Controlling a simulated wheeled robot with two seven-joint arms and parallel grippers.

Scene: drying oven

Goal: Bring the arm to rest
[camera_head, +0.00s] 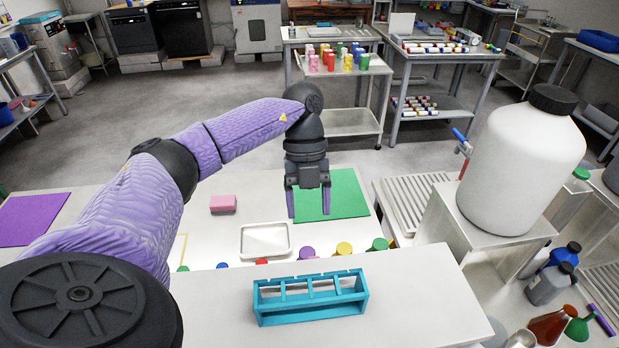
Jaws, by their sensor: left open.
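My left arm, in a purple sleeve, comes in from the left and reaches over the white bench (400,310). My left gripper (308,203) points down above the green mat (347,193), with its two fingers spread apart and nothing between them. Its height above the mat is hard to tell. My right gripper is not in view.
A teal rack (311,298) stands on the front shelf, with several coloured caps behind it. A white tray (265,240) and a pink sponge (223,204) lie left of the gripper. A large white jug (520,160) stands on a stand at right. A purple mat (30,218) lies far left.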

